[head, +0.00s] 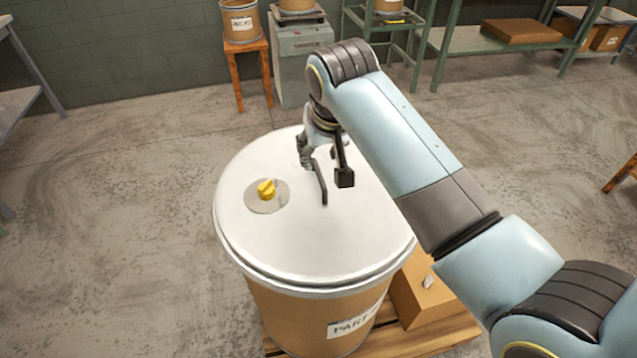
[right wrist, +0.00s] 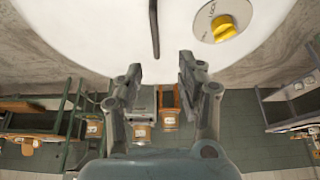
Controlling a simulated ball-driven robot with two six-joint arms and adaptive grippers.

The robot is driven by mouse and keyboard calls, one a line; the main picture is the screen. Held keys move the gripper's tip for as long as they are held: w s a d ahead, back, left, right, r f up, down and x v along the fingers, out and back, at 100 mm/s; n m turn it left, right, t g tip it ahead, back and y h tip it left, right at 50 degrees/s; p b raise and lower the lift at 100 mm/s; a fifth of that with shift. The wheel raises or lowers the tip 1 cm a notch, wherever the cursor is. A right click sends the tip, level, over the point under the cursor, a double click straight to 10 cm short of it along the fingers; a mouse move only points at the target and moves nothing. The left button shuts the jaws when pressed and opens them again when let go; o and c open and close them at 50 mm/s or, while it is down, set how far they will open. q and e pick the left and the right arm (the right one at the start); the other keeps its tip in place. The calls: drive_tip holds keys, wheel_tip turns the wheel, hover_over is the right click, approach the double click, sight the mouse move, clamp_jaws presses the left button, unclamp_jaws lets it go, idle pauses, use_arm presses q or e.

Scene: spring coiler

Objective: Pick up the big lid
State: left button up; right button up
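The big lid (head: 300,235) is a round, pale lid lying flat on a large brown drum (head: 300,315). A dark bar handle (head: 321,184) stands on it, and a yellow knob (head: 266,189) sits on a grey disc to the left. My right gripper (head: 325,172) is over the lid close to the handle, open with nothing between its fingers. In the right wrist view the lid (right wrist: 100,30) fills the top, and the handle (right wrist: 154,30) lines up with the gap between the spread fingers (right wrist: 159,70). I cannot tell the exact height of the fingertips. My left gripper is not in view.
The drum stands on a wooden pallet (head: 430,338) beside a cardboard box (head: 420,290). Behind are an orange stool (head: 247,60) with a small drum, a grey cabinet (head: 303,65) and green shelving (head: 470,40). The floor to the left is clear.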

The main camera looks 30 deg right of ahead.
hover_over(319, 172)
drive_tip(key=s+a, duration=0.1)
drive_tip(key=s, duration=0.1)
wheel_tip(319, 172, down, 4)
drive_tip(key=shift+s+a+f, duration=0.1)
drive_tip(key=shift+f, duration=0.15)
drive_tip(key=x, duration=0.5)
drive_tip(key=shift+d+f+b, duration=0.2)
drive_tip(key=shift+d+b, duration=0.1)
drive_tip(key=shift+s, duration=0.1)
clamp_jaws()
drive_tip(key=shift+r, duration=0.15)
